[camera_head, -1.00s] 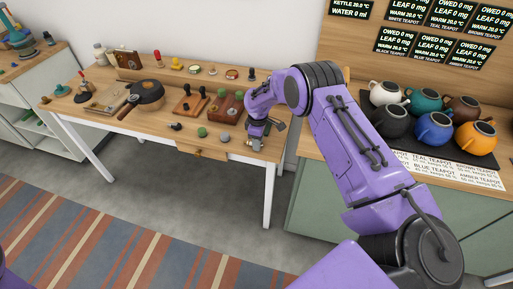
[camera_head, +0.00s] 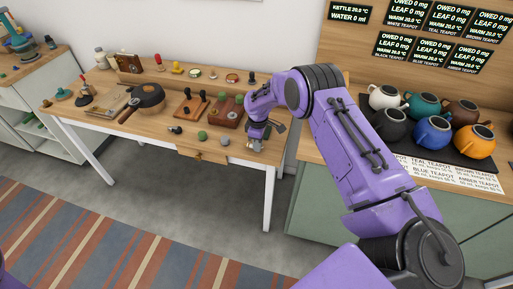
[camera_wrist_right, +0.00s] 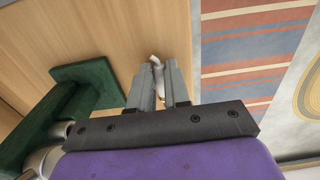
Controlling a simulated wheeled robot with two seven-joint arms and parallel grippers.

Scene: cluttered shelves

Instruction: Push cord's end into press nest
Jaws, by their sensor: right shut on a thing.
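My right gripper (camera_head: 255,146) is low over the near right corner of the wooden workbench. In the right wrist view its two grey fingers (camera_wrist_right: 160,85) are shut on a small whitish piece with a gold-coloured spot, which looks like the cord's end (camera_wrist_right: 156,68). Its far end sticks out past the fingertips over the wood. A dark green stand-like thing (camera_wrist_right: 85,72) is left of the fingers, apart from them; I cannot tell whether it is the press. I cannot make out the nest. My left gripper is out of view.
The workbench (camera_head: 110,84) holds a dark pan (camera_head: 148,94), a brown box (camera_head: 224,112), a green ball (camera_head: 202,135) and a grey ball (camera_head: 225,140). Several teapots stand on a black mat at the right. A striped rug (camera_head: 110,240) covers the floor in front.

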